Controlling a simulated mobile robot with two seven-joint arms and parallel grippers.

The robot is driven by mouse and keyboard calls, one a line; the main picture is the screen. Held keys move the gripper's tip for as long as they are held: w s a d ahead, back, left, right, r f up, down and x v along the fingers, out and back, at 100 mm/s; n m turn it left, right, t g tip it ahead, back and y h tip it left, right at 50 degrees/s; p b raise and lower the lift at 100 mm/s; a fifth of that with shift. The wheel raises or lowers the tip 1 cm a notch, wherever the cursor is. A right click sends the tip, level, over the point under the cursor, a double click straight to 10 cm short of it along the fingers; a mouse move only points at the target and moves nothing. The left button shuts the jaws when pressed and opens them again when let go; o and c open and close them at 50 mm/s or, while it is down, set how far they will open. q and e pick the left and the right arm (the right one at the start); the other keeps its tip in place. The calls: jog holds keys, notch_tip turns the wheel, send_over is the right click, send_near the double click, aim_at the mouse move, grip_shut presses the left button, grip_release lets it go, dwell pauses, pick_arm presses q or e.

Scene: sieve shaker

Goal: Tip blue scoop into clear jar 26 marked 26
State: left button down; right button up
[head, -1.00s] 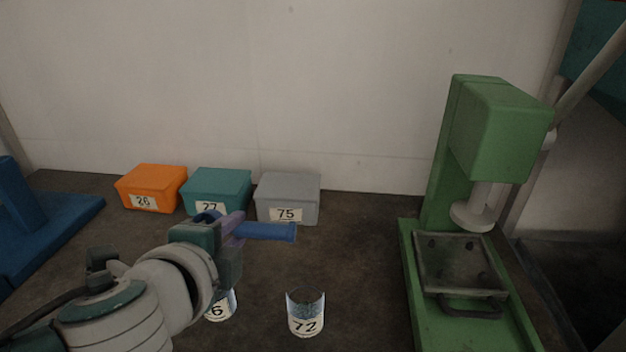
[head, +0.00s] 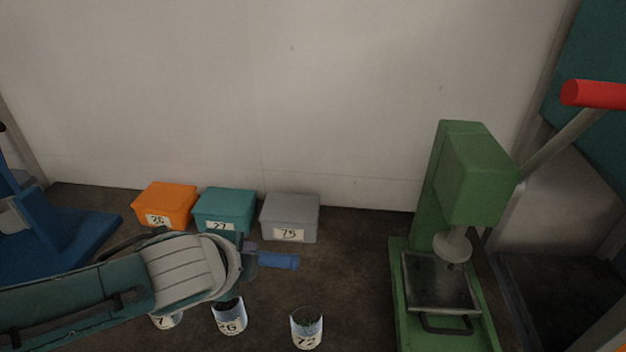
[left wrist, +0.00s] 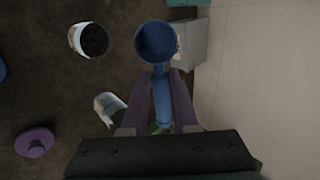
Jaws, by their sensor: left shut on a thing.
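My left gripper (head: 250,257) is shut on the blue scoop (head: 280,261). In the left wrist view the scoop's handle lies between the purple fingers (left wrist: 163,108) and its round bowl (left wrist: 156,42) is beyond the fingertips. I see only blue inside the bowl and cannot make out any contents. The clear jar marked 26 (head: 229,318) stands upright on the bench, in front of and below the gripper, apart from the scoop. Dark material shows inside the jar. My right gripper is not in view.
Jar 72 (head: 307,330) stands to the right of jar 26, and another jar (head: 167,321) is partly hidden to its left. Orange (head: 165,205), teal (head: 224,209) and grey (head: 290,215) boxes line the wall. A green press (head: 472,180) stands at right, blue equipment (head: 60,240) at left.

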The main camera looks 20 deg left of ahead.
pick_arm(q)
jog(key=shift+w+r+g+p, duration=0.2)
jog(key=shift+r+g+p, duration=0.25)
jog(key=shift+g+p, duration=0.5)
jog(key=shift+w+a+r+g+h+p, duration=0.1)
jog(key=shift+g+h+p, duration=0.2)
jog(key=shift+p, duration=0.1)
jog(key=shift+f+g+b, duration=0.25)
jog(key=shift+g+b, duration=0.4)
jog(key=shift+g, duration=0.1)
jog(key=shift+r+g, duration=0.15)
jog(key=shift+g, duration=0.15)
